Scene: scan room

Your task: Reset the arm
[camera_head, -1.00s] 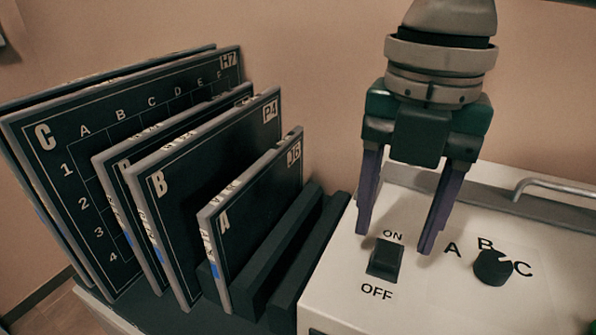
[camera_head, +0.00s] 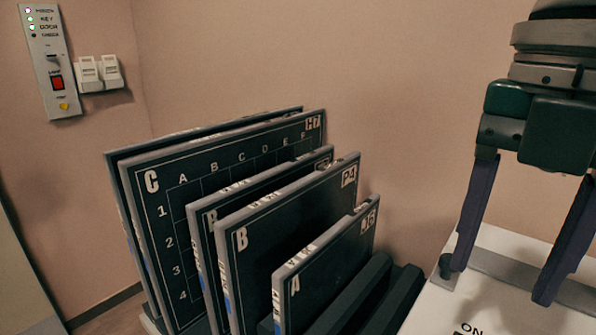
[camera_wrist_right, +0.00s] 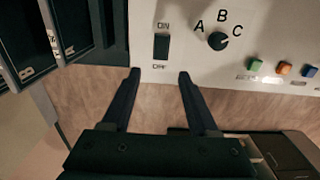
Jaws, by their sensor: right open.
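My right gripper (camera_head: 508,275) is at the right edge of the head view, its two purple fingers spread apart with nothing between them. It stands over the white control box (camera_head: 500,262). In the right wrist view the open fingers (camera_wrist_right: 160,75) point toward the box's front edge. There the black ON/OFF switch (camera_wrist_right: 162,46) and the black A-B-C knob (camera_wrist_right: 218,41) lie past the fingertips, not touched. My left gripper does not show.
Black lettered plates (camera_head: 290,225) stand in a dark rack (camera_head: 378,300) left of the box. A wall panel (camera_head: 50,62) with lights and a red switch hangs at upper left, beside white wall switches (camera_head: 100,73). Coloured buttons (camera_wrist_right: 284,68) sit on the box.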

